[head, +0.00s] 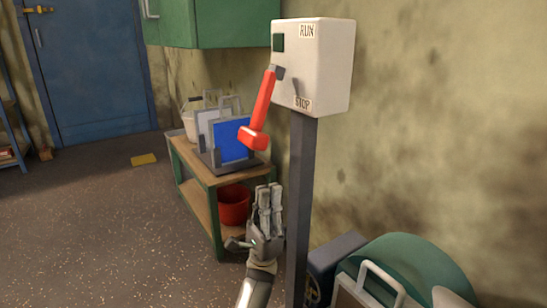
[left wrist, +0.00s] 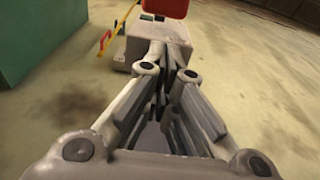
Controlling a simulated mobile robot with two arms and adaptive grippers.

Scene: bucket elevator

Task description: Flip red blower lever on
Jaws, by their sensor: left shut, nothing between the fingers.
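The red blower lever (head: 258,110) hangs from the front of a white box (head: 325,75) on a dark post. It slants downward, with its thick grip end lowest. The box has a RUN label near its top and a STOP label near its bottom. My left gripper (head: 270,190) is shut and empty, pointing up below the lever's grip end, apart from it in the picture. In the left wrist view the closed fingers (left wrist: 165,55) point toward the white box (left wrist: 150,42), and a red part of the lever (left wrist: 165,8) shows at the top edge. My right gripper is not in view.
The dark post (head: 300,210) stands just right of my left gripper. A wooden bench (head: 205,175) behind holds a blue panel (head: 233,141), with a red bucket (head: 233,205) beneath. A green rounded object (head: 425,265) is at lower right. Open floor lies to the left.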

